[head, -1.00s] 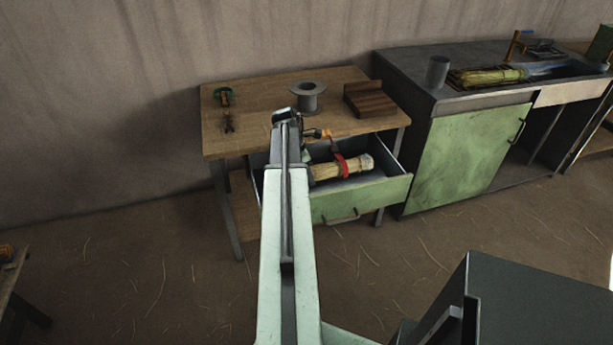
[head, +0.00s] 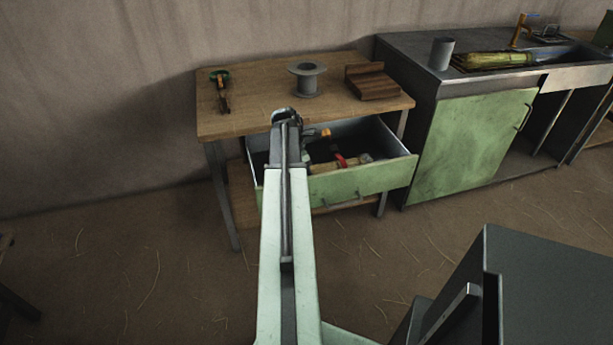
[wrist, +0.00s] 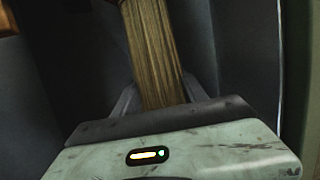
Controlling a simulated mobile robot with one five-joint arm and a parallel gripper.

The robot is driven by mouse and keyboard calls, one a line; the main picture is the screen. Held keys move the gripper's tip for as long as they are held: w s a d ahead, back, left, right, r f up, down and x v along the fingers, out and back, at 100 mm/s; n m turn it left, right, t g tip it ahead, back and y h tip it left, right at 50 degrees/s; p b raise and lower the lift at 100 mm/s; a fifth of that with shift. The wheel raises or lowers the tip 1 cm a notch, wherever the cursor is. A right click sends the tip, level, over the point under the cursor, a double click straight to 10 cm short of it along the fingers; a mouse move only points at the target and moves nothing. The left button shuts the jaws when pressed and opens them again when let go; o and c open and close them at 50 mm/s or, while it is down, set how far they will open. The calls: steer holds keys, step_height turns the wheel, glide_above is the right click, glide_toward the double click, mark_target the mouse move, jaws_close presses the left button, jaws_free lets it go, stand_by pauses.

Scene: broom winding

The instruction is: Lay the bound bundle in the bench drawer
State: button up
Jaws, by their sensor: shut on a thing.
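The bound bundle (head: 325,167), straw-coloured with a red band, is low inside the open bench drawer (head: 365,181), partly hidden by the green drawer front and my arm. Its straw (wrist: 155,55) runs up from between my fingers in the wrist view. My gripper (wrist: 155,95) is shut on the bundle. In the head view my arm hides most of the gripper. Dark drawer walls surround the bundle in the wrist view. I cannot tell whether the bundle touches the drawer floor.
The wooden bench (head: 255,85) carries a grey spool (head: 307,80), a dark stepped wooden block (head: 372,82) and a green-handled tool (head: 220,88). A grey sink counter (head: 425,65) with a cup (head: 442,53) and another straw bundle (head: 495,60) stands at the right.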

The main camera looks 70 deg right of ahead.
steer(key=o, duration=1.5)
steer(key=shift+r, duration=0.1)
steer(key=p+v, duration=0.7)
steer(key=v, duration=0.1)
steer(key=shift+d+p, duration=0.1)
steer(key=shift+p, duration=0.3)
